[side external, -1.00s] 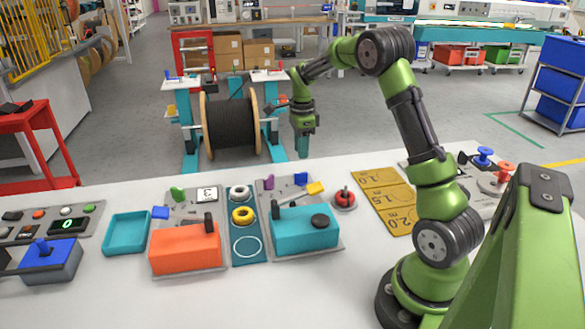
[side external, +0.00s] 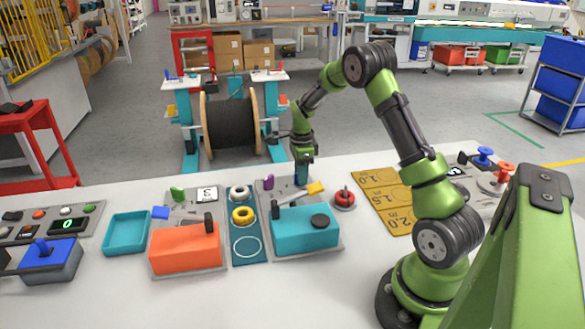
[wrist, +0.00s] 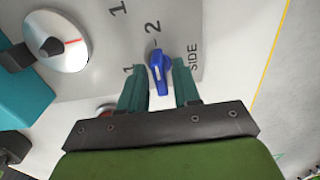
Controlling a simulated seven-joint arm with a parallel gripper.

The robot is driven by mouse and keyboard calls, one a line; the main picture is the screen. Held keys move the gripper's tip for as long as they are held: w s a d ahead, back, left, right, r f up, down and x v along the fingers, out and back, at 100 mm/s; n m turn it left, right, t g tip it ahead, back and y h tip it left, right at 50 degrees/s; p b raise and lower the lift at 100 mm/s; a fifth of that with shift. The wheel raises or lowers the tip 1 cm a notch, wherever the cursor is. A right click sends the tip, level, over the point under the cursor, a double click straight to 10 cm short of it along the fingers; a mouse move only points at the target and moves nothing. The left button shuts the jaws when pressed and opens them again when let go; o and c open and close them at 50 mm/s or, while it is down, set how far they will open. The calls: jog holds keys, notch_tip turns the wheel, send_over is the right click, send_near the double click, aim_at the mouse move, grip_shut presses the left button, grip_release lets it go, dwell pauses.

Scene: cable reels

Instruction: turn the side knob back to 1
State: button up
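The side knob (wrist: 160,72) is blue, beside the printed word SIDE in the wrist view. Its narrow end points up toward a tick and the numeral 2; a numeral 1 is printed to its left. My gripper (wrist: 157,80) is open, with one teal finger on each side of the knob. A small gap shows at the right finger; contact at the left is hard to tell. In the side external view my gripper (side external: 302,174) is low over the panel behind the teal box and hides the blue knob.
A purple knob (side external: 268,183) is to the left, a red knob (side external: 344,197) to the right. A silver dial (wrist: 58,42) shows in the wrist view.

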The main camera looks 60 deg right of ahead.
grip_shut()
jog(key=n, duration=0.8)
jog(key=shift+n, duration=0.3)
jog(key=n, duration=0.3)
jog(key=shift+n, duration=0.3)
jog(key=shift+n, duration=0.5)
jog(key=n, duration=0.5)
jog(key=shift+o, duration=0.9)
grip_release()
